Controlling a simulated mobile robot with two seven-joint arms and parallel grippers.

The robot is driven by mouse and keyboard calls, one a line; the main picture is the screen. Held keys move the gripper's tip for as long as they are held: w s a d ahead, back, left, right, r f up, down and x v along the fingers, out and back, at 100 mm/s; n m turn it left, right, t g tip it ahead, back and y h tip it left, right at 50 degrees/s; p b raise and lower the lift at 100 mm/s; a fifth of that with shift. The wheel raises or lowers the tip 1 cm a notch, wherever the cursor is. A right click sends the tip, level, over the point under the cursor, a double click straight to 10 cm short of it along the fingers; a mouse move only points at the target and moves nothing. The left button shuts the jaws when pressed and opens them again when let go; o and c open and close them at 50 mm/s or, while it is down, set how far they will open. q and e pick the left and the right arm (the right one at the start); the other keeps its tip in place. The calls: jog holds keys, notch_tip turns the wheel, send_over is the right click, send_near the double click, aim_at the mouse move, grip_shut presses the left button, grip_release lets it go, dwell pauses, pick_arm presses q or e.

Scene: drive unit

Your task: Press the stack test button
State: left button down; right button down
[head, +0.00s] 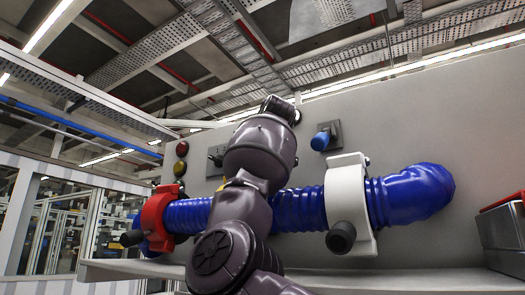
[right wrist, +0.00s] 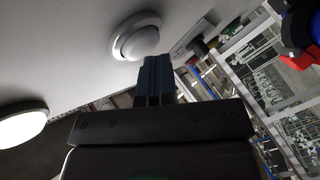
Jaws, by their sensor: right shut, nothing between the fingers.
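A pale round dome in a white ring (right wrist: 137,37) is on the grey panel in the right wrist view; I cannot tell for sure that it is the stack test button. My right gripper (right wrist: 154,62) is shut and empty, with its fingertips just below the dome in the picture. I cannot tell whether they touch it. In the head view my right arm stands in front of the panel and hides the gripper and part of the panel. A red lamp (head: 182,148) and an amber lamp (head: 180,167) are left of the arm. My left gripper is not in view.
A blue corrugated hose (head: 300,209) crosses the panel behind my arm, held by a red clamp (head: 157,214) and a white clamp (head: 347,203). A blue knob (head: 321,140) is right of the arm. A bright white round (right wrist: 22,125) is at left in the wrist view.

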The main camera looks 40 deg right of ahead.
jog(key=shift+s+a+b, duration=0.35)
jog(key=shift+a+b, duration=0.15)
jog(key=shift+a, duration=0.25)
jog(key=shift+f, duration=0.1)
jog(key=a, duration=0.1)
jog(key=s+a+b, duration=0.1)
jog(key=a, duration=0.1)
jog(key=s+a+b, duration=0.1)
jog(key=shift+a, duration=0.3)
jog(key=shift+w, duration=0.1)
dwell(0.5)
